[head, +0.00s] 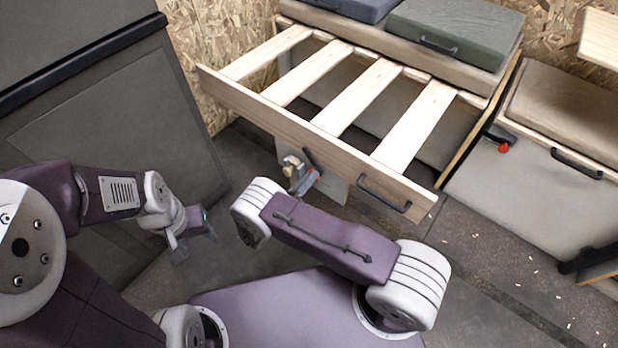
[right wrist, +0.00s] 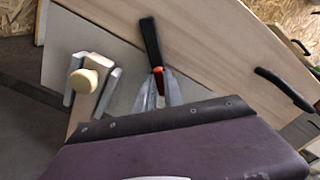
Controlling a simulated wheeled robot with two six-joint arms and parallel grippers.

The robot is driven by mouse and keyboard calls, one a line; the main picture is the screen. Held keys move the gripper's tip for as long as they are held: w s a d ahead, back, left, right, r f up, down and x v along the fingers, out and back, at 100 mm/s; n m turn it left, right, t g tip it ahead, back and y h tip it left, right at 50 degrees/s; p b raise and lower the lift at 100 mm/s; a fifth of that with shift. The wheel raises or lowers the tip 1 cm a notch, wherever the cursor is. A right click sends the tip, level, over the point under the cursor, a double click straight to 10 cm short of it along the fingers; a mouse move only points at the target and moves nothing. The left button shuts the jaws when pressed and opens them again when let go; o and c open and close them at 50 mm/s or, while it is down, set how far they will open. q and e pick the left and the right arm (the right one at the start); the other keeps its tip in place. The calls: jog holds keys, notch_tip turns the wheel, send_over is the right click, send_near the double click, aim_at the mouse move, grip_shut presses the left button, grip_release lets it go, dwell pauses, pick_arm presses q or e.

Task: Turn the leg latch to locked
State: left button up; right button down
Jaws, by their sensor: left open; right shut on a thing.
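The leg latch is a black lever (right wrist: 151,42) with an orange-red part at its lower end. It sits against the wooden front board (head: 330,141) of the pulled-out slatted frame and tilts up to the left in the right wrist view. My right gripper (right wrist: 160,88) is shut on the lever's lower, red end; the fingers hide part of it. In the head view the lever (head: 309,156) shows just above my right gripper (head: 302,183). My left gripper (head: 193,240) is open and empty, left of the frame and apart from it.
A pale round knob (right wrist: 84,81) between metal brackets sits left of the latch. A grey panel (head: 336,184) hangs below the board. A black handle (head: 384,193) is to the right. A dark cabinet (head: 110,130) stands left, a grey bench (head: 530,185) right.

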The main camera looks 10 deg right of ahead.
jog(key=shift+f+n+b, duration=0.15)
jog(key=shift+n, duration=2.15)
jog(key=shift+f+n+b, duration=0.1)
jog(key=shift+n+b, duration=0.05)
jog(key=shift+n, duration=2.15)
jog(key=c, duration=1.4)
grip_release()
jog(key=shift+c, duration=0.2)
jog(key=shift+a+r, duration=0.1)
jog(key=p+v, duration=0.2)
jog(key=v, duration=0.7)
jog(key=shift+p, duration=0.3)
